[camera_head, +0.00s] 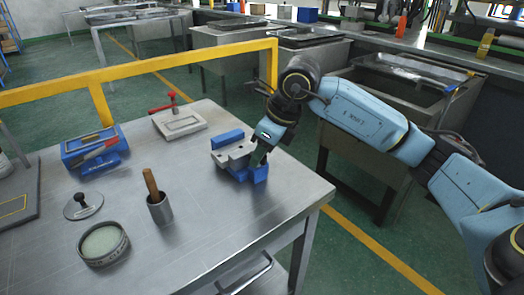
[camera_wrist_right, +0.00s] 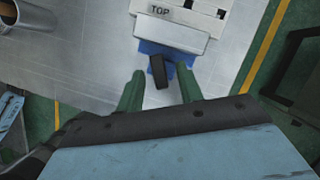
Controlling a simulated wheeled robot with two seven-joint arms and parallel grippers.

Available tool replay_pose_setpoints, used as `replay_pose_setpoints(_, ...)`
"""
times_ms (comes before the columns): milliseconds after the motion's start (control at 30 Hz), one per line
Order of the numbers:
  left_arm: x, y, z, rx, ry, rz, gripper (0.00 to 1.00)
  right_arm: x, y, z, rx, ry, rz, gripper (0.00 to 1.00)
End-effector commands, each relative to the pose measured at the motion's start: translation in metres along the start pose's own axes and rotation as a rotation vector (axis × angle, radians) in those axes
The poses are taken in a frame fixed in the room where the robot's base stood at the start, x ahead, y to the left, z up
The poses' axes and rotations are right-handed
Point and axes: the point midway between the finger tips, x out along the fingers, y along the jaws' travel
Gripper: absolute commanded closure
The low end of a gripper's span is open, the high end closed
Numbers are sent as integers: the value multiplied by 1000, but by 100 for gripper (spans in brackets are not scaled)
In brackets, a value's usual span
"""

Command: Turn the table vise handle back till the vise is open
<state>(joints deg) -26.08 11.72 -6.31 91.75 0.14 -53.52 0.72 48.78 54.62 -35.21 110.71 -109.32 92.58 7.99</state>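The table vise has a blue body (camera_head: 260,174) and stands near the right edge of the metal table. A pale grey block (camera_head: 236,155) sits at its jaws; the wrist view shows "TOP" on a light block (camera_wrist_right: 185,14) there. The black vise handle (camera_wrist_right: 159,71) shows in the wrist view against the blue body. My right gripper (camera_head: 259,160) is at the vise's near end. In the wrist view its green fingers (camera_wrist_right: 160,90) are apart, one on each side of the handle, with gaps visible. The gripper partly hides the handle in the head view. My left gripper is not in view.
A cup with a wooden-handled tool (camera_head: 160,208), a round tin (camera_head: 103,243) and a black-knobbed disc (camera_head: 82,207) stand left of the vise. A blue device (camera_head: 95,150) and a red-handled clamp on a plate (camera_head: 180,122) are farther back. The table's front right is clear.

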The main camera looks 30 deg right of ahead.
Motion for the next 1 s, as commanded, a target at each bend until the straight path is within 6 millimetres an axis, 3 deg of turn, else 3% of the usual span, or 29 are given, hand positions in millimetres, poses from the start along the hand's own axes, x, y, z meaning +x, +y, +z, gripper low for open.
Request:
replay_pose_setpoints(33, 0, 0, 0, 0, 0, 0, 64, 0, 0, 0, 0, 0, 0, 65)
replay_pose_setpoints(300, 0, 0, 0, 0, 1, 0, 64, 0, 0, 0, 0, 0, 0, 100)
replay_pose_setpoints(667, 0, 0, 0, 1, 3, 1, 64, -1, -1, 0, -31, 0, 14, 100)
replay_pose_setpoints(1000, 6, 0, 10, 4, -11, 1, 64, -1, -4, 0, -231, 0, 97, 100)
